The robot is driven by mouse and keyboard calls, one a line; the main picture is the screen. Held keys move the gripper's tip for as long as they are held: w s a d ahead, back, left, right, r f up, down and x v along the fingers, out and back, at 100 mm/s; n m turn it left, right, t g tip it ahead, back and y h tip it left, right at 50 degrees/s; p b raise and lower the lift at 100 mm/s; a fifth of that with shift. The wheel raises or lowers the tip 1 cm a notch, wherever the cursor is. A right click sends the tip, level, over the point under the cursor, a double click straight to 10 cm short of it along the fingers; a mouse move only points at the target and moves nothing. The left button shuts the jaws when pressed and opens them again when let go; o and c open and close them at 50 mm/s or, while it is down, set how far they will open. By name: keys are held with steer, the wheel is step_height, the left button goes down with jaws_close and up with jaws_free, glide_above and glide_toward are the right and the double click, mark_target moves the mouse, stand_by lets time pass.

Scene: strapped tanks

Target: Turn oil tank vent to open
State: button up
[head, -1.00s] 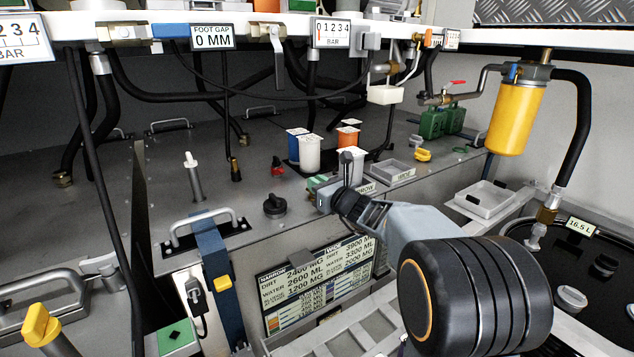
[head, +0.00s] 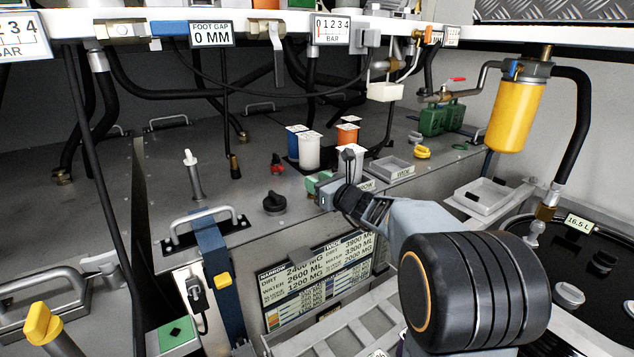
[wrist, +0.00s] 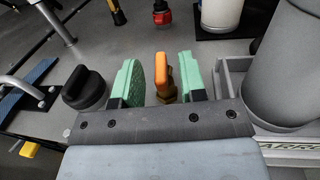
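A small orange lever (wrist: 164,72) on a brass fitting (wrist: 171,96) stands upright in the wrist view. I take it to be the oil tank vent, but no label on it can be read. My gripper (wrist: 160,78) is open, with its green-padded fingers on either side of the lever. A narrow gap shows on each side, so the fingers appear not to touch it. In the head view my gripper (head: 319,181) is low over the grey tank top (head: 235,205), and the lever is hidden there.
A black cap (head: 274,203) is left of my gripper, also in the wrist view (wrist: 85,88). A grey cylinder (wrist: 290,70) is close on the right.

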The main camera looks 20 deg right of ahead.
steer(key=b+v, duration=0.2)
steer(key=v, duration=1.1)
steer(key=shift+s, duration=0.2)
steer(key=shift+d, duration=0.1)
steer(key=shift+c, duration=0.4)
